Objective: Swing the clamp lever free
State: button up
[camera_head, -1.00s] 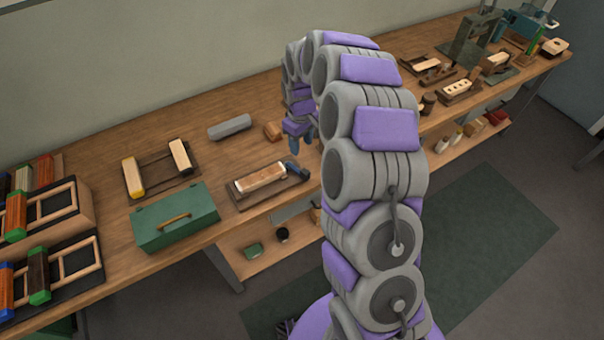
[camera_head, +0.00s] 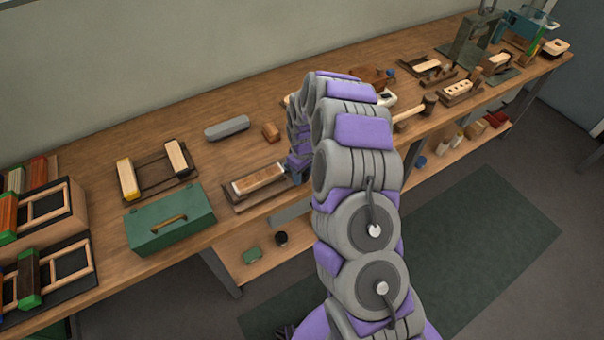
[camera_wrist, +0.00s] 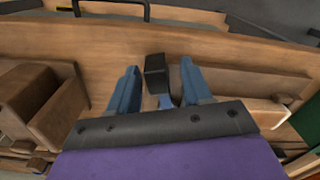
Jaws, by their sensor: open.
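A brush block (camera_head: 258,178) with a pale top lies in a dark fixture (camera_head: 243,205) near the front edge of the bench in the head view. A dark block-shaped grip (camera_wrist: 157,72), which looks like the clamp lever's handle, stands between the fingers. A small blue piece shows below it. I see no clear contact with either finger. A pale wooden piece (camera_wrist: 262,112) lies right of the fingers.
A green toolbox (camera_head: 168,231) stands left of the fixture. A mallet (camera_head: 414,112) lies to the right of my arm. The wooden bench (camera_head: 110,131) has free room at the back left.

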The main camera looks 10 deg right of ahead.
jog(key=shift+d, duration=0.5)
jog(key=shift+c, duration=0.2)
jog(key=shift+a, duration=0.55)
jog(key=c, duration=0.6)
jog(key=shift+c, duration=0.6)
jog(key=shift+d, duration=0.25)
grip_shut()
